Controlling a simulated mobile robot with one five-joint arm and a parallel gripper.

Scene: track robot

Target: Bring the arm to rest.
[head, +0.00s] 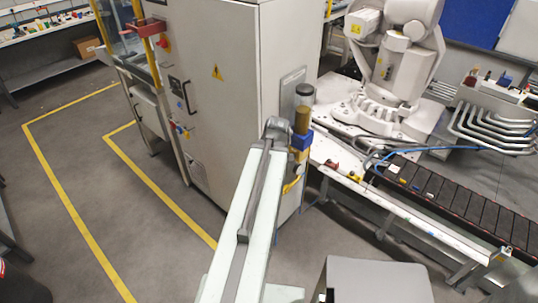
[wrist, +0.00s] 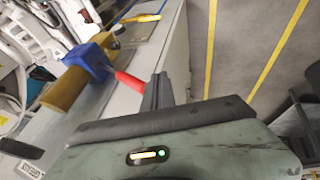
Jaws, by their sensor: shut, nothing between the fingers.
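My arm (head: 243,225) reaches forward from the bottom of the head view, a long pale link with a grey strip along it. Its grey far end, with my gripper (head: 273,127), overlaps the corner of a tall cabinet in the picture. In the wrist view, the dark fingers of my gripper (wrist: 158,80) are together and hold nothing. A brass-coloured cylinder with a blue collar (head: 301,141) shows just right of the gripper in the head view. It also appears left of the fingers in the wrist view (wrist: 85,70). I cannot tell the gap between them.
The tall grey cabinet (head: 225,85) stands ahead. A white robot arm (head: 405,60) stands on a bench at right, near a dark conveyor (head: 465,200). A grey box (head: 378,281) is at the bottom right. The floor (head: 75,165) at left is open, with yellow lines.

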